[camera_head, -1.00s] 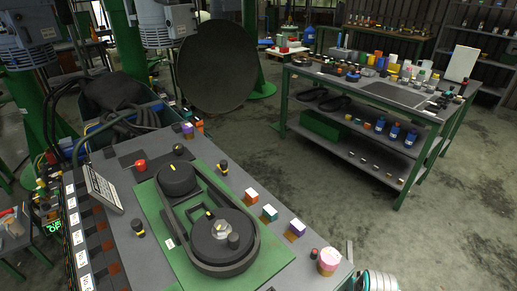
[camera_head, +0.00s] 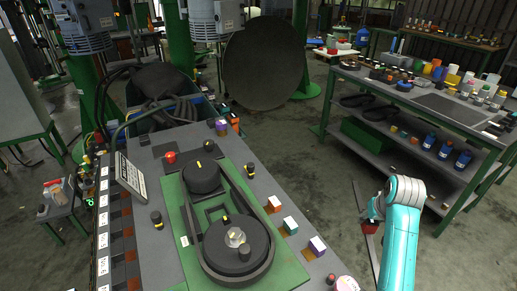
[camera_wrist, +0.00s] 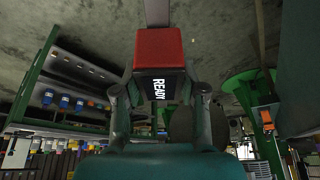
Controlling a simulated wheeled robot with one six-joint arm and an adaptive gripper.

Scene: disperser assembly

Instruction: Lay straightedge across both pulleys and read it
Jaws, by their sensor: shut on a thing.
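On the bench, two dark pulleys sit on a green plate (camera_head: 188,262): the small pulley (camera_head: 201,180) behind and the large pulley (camera_head: 220,247) in front, with a black belt (camera_head: 250,192) around them. Each has a yellow mark on top. My gripper (camera_head: 371,214) is right of the bench, apart from the pulleys. It is shut on the straightedge's red block (camera_head: 369,228). A thin grey bar (camera_head: 373,257) runs past the block. In the wrist view, the red block (camera_wrist: 159,48) sits between the fingers of my gripper (camera_wrist: 160,88), above a black face reading READY; the bar (camera_wrist: 157,12) extends upward.
Small coloured blocks (camera_head: 290,225) line the bench's right edge. A tilted panel (camera_head: 130,174), a red button (camera_head: 170,157) and black knobs stand on the bench. A green-framed side table (camera_head: 447,106) with many items is at right. Open floor (camera_head: 315,180) lies between.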

